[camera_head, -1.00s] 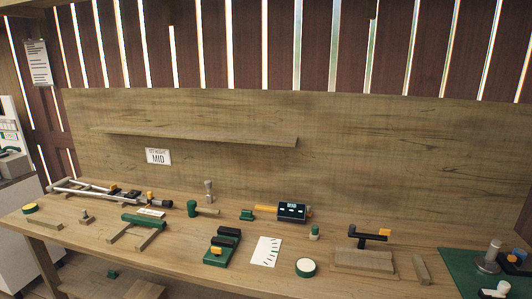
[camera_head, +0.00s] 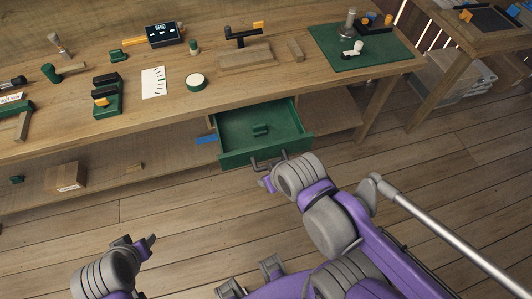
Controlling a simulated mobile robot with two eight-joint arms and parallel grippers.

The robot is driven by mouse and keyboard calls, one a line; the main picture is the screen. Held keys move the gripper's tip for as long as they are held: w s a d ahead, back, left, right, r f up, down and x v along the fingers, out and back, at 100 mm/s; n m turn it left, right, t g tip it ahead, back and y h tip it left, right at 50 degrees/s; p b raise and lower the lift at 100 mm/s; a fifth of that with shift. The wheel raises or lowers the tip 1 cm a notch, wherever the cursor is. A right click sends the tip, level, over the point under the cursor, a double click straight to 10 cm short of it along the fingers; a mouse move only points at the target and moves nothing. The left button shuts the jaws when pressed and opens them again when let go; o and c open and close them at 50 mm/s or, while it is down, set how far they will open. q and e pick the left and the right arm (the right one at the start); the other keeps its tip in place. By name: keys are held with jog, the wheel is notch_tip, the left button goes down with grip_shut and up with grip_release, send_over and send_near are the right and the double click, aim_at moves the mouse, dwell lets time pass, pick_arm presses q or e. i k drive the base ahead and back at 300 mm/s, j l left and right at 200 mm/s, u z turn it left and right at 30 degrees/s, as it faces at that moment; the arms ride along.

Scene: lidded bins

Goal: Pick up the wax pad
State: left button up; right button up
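No label marks the wax pad. A round green tin with a cream top (camera_head: 196,82) lies on the workbench and may be it. A small dark green block (camera_head: 260,130) lies inside the open green drawer (camera_head: 233,158) under the bench. My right gripper (camera_head: 266,181) is just in front of the drawer's dark handle (camera_head: 268,164); its fingers are mostly hidden by its wrist, and I cannot tell whether they touch the handle. My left gripper (camera_head: 136,244) is over the floor at lower left, its fingers apart and empty, away from the bench.
The workbench (camera_head: 130,135) holds a white paper sheet (camera_head: 153,82), a green stand (camera_head: 108,98), a dark display box (camera_head: 164,34), a wooden block (camera_head: 245,58) and a green mat (camera_head: 372,58). A cardboard box (camera_head: 67,176) sits on the lower shelf. The floor in front is clear.

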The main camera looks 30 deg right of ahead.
aim_at(258, 130)
jog(key=u, duration=1.15)
jog(key=z, duration=2.1)
jog(key=i+u, duration=0.45)
jog(key=i+l+u, duration=0.1)
jog(key=i+u, duration=0.15)
jog(key=u, duration=0.25)
